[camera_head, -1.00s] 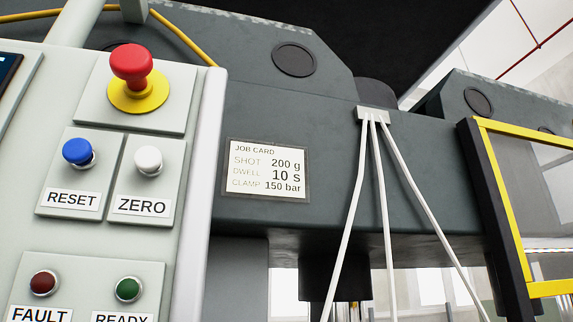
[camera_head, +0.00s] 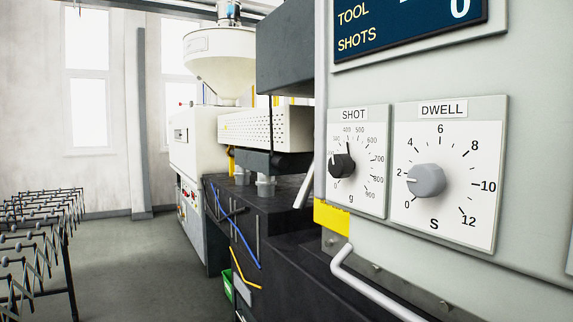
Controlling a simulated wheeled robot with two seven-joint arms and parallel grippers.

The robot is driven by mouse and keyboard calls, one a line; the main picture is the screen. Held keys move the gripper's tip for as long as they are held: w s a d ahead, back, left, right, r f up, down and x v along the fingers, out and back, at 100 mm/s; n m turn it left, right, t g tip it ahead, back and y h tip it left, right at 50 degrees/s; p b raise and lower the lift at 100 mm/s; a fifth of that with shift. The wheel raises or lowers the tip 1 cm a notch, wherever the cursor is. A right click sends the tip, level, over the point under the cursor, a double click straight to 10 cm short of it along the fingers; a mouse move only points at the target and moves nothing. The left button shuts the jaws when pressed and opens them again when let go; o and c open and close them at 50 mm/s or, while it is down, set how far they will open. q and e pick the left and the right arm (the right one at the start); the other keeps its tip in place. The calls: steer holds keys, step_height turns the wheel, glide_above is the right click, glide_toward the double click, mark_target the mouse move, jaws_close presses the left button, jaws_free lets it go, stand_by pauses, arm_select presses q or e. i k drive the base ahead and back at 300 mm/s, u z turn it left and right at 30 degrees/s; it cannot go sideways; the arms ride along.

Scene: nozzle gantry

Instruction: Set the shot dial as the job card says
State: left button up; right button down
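The shot dial (camera_head: 358,160) is on the grey panel at right of centre, marked SHOT above and g below. Its black knob (camera_head: 342,166) sits at the left of a white scale plate. Numbers from 400 to 900 can be read around the top and right. The low numbers are small or partly hidden, and I cannot tell the knob's exact setting. The job card is out of view now; in the earlier frame it reads SHOT 200 g, DWELL 10 s, CLAMP 150 bar. Neither of my grippers is in view.
A dwell dial (camera_head: 449,180) with a grey knob (camera_head: 426,181) sits right beside the shot dial, its mark near 2. A dark display (camera_head: 410,28) is above. A pale rail (camera_head: 372,285) juts out below. Open floor (camera_head: 140,260) lies left.

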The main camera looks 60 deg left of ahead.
mark_target(340, 166)
steer(key=u, duration=0.8)
steer(key=k, duration=0.3)
steer(key=u, duration=2.35)
steer(key=i, duration=1.95)
steer(key=z, duration=3.95)
